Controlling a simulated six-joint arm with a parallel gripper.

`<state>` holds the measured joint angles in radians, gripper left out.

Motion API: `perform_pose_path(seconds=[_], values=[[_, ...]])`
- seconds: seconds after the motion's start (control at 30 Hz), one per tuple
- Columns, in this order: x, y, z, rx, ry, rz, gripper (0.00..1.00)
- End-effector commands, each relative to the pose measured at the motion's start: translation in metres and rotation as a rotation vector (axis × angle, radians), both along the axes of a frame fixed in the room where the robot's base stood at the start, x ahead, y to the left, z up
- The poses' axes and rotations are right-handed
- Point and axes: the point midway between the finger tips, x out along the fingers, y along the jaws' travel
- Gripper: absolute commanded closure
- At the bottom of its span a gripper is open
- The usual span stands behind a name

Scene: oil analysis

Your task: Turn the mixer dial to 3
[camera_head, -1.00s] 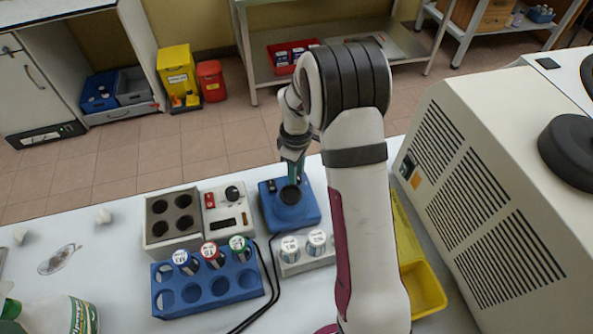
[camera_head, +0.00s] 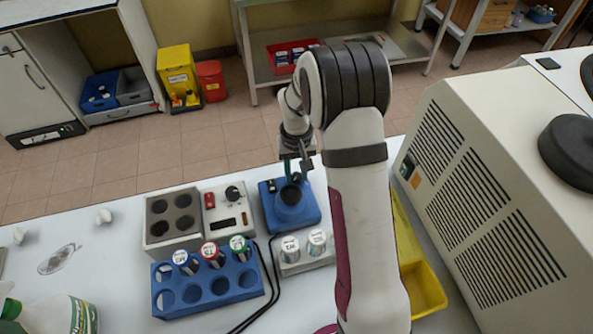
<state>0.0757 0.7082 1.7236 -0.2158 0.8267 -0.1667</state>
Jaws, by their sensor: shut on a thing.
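The blue mixer (camera_head: 308,214) stands on the white bench, with a dark round cup on its top. Its small dark dial (camera_head: 297,178) is at the back of the top, beside a dark switch (camera_head: 272,186) to the left. My gripper (camera_head: 295,175) points down at the back of the mixer and is shut on the dial. The fingers partly cover the dial, and its marks are too small to read.
Left of the mixer is a grey heating block (camera_head: 157,228) with a control panel (camera_head: 211,225). In front are a blue rack (camera_head: 225,296) with capped vials and a pale holder (camera_head: 290,268) with two vials. A yellow tray (camera_head: 428,290) and large beige machine (camera_head: 480,200) stand right.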

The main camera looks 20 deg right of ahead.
Motion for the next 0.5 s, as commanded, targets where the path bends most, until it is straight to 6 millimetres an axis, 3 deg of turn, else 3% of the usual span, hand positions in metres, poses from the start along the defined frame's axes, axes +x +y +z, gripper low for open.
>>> perform_pose_path(seconds=[0.5], values=[[0.0012,0.0002,0.001,0.0,-0.004,-0.338,1.0]])
